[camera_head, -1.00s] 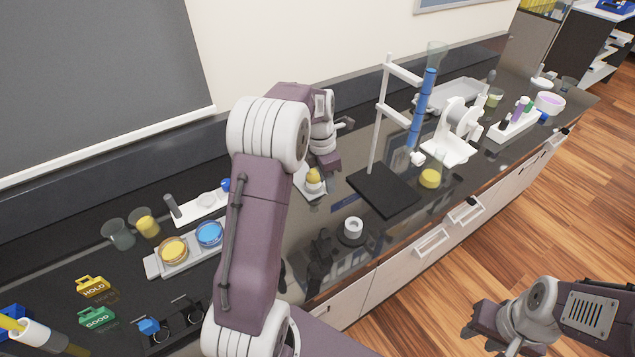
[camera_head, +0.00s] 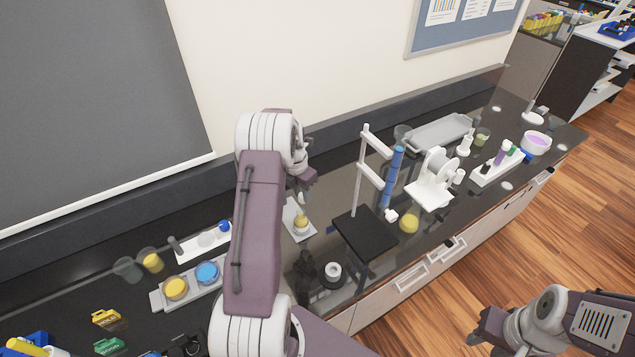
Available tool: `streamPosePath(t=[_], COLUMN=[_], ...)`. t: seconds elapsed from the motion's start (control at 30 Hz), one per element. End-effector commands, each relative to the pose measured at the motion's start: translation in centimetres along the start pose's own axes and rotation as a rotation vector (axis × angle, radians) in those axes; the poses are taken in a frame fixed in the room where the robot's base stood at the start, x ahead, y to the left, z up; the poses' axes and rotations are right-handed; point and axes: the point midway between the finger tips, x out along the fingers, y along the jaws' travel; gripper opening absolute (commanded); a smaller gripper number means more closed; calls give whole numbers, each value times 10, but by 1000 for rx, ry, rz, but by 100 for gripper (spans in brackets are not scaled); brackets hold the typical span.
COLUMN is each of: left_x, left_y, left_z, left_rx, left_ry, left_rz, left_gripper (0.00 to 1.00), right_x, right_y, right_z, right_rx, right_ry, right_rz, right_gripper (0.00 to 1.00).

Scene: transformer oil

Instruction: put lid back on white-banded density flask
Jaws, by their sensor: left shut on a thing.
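A small flask with yellow content and a pale band (camera_head: 301,225) stands on a pale grey plate (camera_head: 291,211) in the middle of the bench; it looks like the white-banded density flask. My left gripper (camera_head: 304,194) is above and just behind the flask, apart from it. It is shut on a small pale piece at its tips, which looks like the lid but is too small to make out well. My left arm hides part of the bench in front. My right gripper (camera_head: 477,337) is low at the right, off the bench; its jaw opening is unclear.
A black stand (camera_head: 366,234) with a tall blue column (camera_head: 394,175) is right of the flask. A white ring-shaped piece (camera_head: 333,270) lies in front. Two dishes, yellow (camera_head: 175,288) and blue (camera_head: 207,272), sit at the left. A yellow-filled beaker (camera_head: 409,224) stands near the front edge.

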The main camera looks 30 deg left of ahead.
Motion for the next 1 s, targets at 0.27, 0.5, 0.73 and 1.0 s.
streamPosePath(t=[0.27,0.5,0.73,1.0], left_x=[-11,-2,23,49], left_y=[7,7,7,6], left_z=[-7,-8,-11,-14], left_rx=[-22,-21,-20,-20], left_ry=[0,0,0,0], left_rz=[3,3,3,2], left_gripper=[0,0,0,0], right_x=[-16,-7,16,34], right_y=[0,0,0,1], right_z=[-2,0,2,4], right_rx=[0,0,0,0], right_ry=[-1,-1,-1,-1], right_rz=[0,0,0,0], right_gripper=[36,36,36,36])
